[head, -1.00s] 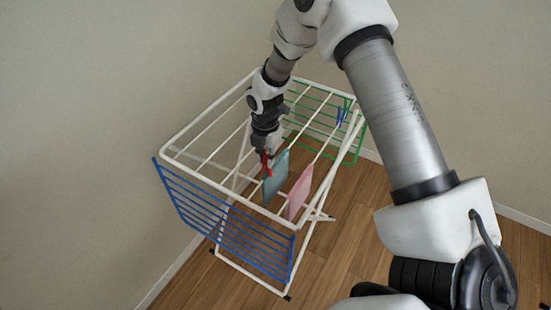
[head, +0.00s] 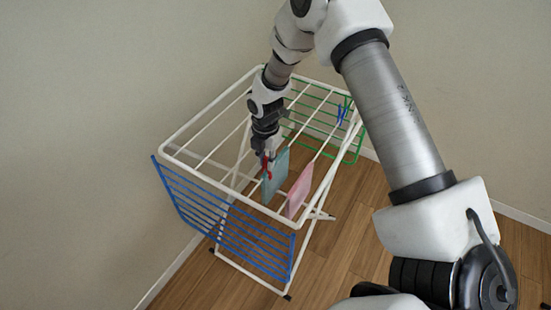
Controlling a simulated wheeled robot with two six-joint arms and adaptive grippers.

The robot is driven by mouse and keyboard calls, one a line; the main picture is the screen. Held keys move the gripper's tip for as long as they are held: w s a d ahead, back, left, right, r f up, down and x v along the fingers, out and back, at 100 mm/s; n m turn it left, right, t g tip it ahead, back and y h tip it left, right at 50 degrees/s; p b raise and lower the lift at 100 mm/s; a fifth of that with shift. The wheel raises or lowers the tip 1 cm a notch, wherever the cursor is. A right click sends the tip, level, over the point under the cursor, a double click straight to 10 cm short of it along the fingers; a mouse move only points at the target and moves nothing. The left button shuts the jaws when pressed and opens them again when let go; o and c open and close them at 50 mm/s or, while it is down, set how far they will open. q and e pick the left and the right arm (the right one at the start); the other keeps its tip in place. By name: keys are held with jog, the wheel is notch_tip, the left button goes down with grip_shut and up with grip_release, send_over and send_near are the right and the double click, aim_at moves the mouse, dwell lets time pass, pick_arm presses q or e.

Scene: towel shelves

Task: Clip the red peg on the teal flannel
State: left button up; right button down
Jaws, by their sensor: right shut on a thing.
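The teal flannel (head: 277,178) hangs over a rail of the white drying rack, left of a pink cloth. The red peg (head: 266,171) is at the upper left edge of the flannel. My right gripper (head: 266,156) points down from above and is shut on the red peg. I cannot tell whether the peg grips the cloth or only sits against it. My left gripper is not in view.
The white drying rack (head: 201,178) has a blue side wing (head: 222,219) in front and a green wing (head: 352,150) at the back. A pink cloth (head: 299,192) hangs close on the right. A blue peg (head: 341,115) sits on a far rail. Walls stand behind and left.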

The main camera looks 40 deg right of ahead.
jog(key=c, duration=0.7)
grip_release()
jog(key=shift+r, duration=0.1)
notch_tip(320, 180, up, 7)
jog(key=p, duration=0.5)
jog(key=shift+p, duration=0.35)
